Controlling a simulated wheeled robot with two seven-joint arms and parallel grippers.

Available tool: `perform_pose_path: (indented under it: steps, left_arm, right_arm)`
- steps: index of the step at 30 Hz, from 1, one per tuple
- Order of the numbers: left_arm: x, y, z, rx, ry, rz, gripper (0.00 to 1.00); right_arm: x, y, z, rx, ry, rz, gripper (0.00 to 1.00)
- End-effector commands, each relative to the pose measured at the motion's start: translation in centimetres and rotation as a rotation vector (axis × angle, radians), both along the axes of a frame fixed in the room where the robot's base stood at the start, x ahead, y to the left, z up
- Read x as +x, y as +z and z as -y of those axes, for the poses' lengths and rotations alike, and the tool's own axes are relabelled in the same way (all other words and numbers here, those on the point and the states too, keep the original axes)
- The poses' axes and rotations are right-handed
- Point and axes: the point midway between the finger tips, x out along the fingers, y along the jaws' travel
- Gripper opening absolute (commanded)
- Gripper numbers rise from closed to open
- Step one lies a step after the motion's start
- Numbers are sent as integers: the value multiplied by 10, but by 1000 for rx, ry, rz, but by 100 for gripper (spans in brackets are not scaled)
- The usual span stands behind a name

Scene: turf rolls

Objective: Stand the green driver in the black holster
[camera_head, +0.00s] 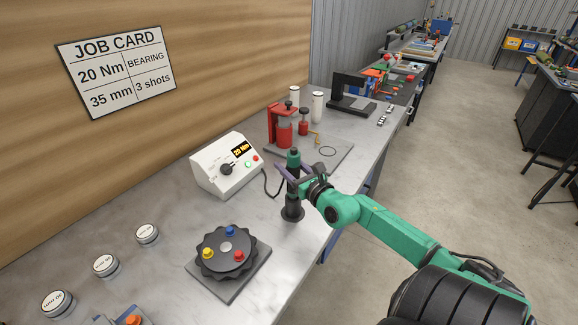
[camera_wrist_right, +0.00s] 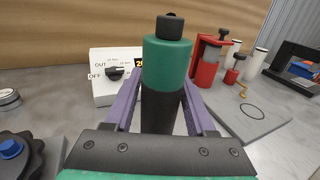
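The green driver (camera_head: 293,159) stands upright at the front part of the bench, with a green upper part, a black cap and a dark body below. Its lower end meets the black holster (camera_head: 293,212), a dark upright cup with a round foot; how deep it sits is hard to see. My right gripper (camera_head: 296,172) has its purple fingers on either side of the driver's dark body. In the right wrist view, the driver (camera_wrist_right: 167,62) rises between the fingers, with narrow gaps beside the dark body, so the gripper looks open. My left gripper is not in view.
A white controller (camera_head: 224,168) reading 20 Nm stands behind with a cable. A black round fixture (camera_head: 226,252) with coloured knobs is at front left. A red press (camera_head: 283,125) on a grey plate stands farther back. Round white-topped pieces (camera_head: 105,264) lie at left.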

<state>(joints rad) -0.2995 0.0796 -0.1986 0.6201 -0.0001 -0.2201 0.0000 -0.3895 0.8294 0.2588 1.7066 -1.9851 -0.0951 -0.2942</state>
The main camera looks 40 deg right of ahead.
Motion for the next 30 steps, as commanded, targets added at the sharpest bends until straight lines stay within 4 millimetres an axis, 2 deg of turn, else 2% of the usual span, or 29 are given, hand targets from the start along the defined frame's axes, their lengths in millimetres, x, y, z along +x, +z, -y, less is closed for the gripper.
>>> perform_pose_path:
  steps: [12,14,30]
  left_arm:
    - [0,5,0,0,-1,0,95]
    - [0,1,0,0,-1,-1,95]
    - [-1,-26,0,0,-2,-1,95]
  right_arm:
    - [0,5,0,1,0,0,75]
    - [-5,1,-1,1,0,-1,75]
    - [-89,-2,-9,0,1,-6,75]
